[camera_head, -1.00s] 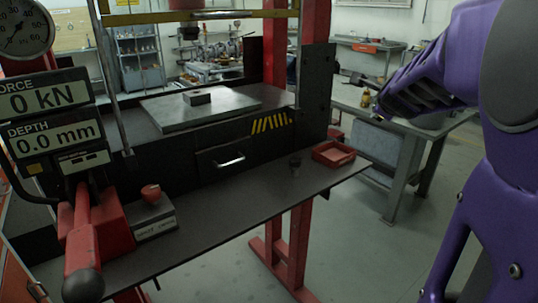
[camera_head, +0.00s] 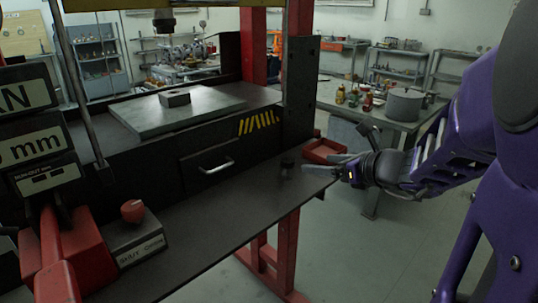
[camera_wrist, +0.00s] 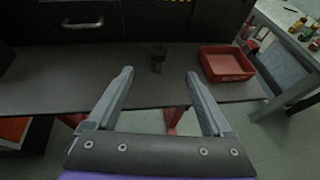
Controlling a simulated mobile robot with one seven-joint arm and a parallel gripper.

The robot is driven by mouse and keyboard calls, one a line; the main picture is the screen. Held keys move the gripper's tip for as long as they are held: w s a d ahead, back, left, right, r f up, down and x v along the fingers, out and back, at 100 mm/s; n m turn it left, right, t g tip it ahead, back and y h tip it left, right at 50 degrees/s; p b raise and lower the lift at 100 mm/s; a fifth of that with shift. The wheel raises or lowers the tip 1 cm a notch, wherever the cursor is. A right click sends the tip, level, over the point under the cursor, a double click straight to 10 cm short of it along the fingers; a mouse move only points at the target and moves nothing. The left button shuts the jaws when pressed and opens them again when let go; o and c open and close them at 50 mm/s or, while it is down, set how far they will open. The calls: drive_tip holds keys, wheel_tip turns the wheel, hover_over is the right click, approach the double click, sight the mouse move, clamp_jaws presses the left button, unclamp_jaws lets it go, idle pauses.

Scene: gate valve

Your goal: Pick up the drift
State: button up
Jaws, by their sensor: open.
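The drift appears to be the small dark cylinder (camera_head: 287,168) standing upright on the dark shelf (camera_head: 215,205) of the press. In the wrist view the dark cylinder (camera_wrist: 158,57) stands beyond my fingertips, roughly between their lines. My gripper (camera_head: 338,166) is at the right of the shelf in the head view, to the right of the cylinder and apart from it. In the wrist view my gripper (camera_wrist: 160,73) shows two grey fingers spread wide with nothing between them.
A red tray (camera_head: 325,150) sits on the shelf's right end, close to the cylinder. The press bed holds a metal plate (camera_head: 150,122) with a small block (camera_head: 175,97). A red-knobbed box (camera_head: 135,238) stands at the shelf's left. A drawer handle (camera_wrist: 83,23) juts out behind the shelf.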

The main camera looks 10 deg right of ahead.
sight(287, 168)
drive_tip(key=b+x, duration=0.2)
drive_tip(key=x, duration=1.5)
drive_tip(key=shift+f, duration=0.15)
drive_tip(key=shift+c, duration=0.2)
clamp_jaws()
